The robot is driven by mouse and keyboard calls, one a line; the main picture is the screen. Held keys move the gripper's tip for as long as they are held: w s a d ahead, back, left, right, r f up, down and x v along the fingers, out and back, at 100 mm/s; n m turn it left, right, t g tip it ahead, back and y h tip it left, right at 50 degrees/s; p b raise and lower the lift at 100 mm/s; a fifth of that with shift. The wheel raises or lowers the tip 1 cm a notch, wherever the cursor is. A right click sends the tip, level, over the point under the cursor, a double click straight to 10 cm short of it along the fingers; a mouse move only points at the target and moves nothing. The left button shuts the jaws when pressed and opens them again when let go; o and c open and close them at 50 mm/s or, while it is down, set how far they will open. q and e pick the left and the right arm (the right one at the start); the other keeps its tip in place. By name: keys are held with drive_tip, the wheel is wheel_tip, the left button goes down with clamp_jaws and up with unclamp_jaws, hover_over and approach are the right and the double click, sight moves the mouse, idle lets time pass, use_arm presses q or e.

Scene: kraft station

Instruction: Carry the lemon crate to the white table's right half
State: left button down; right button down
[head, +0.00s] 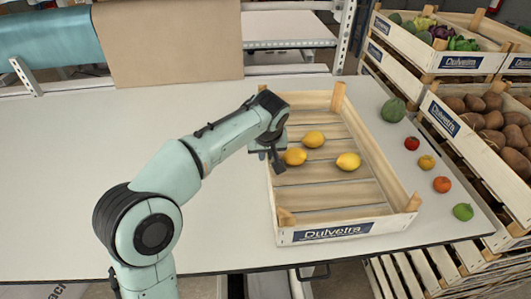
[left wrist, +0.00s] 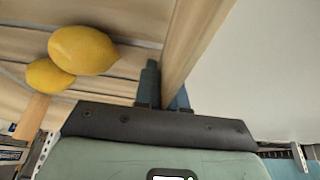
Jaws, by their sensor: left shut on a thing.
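The lemon crate (head: 390,172) is a pale wooden crate with a blue label on its front wall. It sits on the right half of the white table (head: 70,190). Three lemons lie in it: one by the left wall (head: 295,156), one farther back (head: 314,139) and one toward the right (head: 348,161). My left gripper (head: 272,156) is shut on the crate's left wall. The left wrist view shows that wall (left wrist: 197,38) running between the fingers (left wrist: 163,95), with two lemons (left wrist: 83,50) inside the crate. My right gripper is in neither view.
A green squash (head: 393,110), a red tomato (head: 411,143), and other round produce (head: 441,184) lie right of the crate along the table's right edge. Stacked crates of potatoes (head: 485,118) and vegetables (head: 440,37) stand beyond that edge. The table's left part is largely clear apart from my arm above it.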

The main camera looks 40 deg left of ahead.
use_arm(q)
drive_tip(key=c, duration=1.2)
unclamp_jaws()
drive_tip(key=shift+f, duration=0.1)
drive_tip(key=shift+r, duration=0.25)
drive_tip(key=p+v, duration=0.2)
drive_tip(key=v, duration=1)
drive_tip(key=shift+f, duration=0.1)
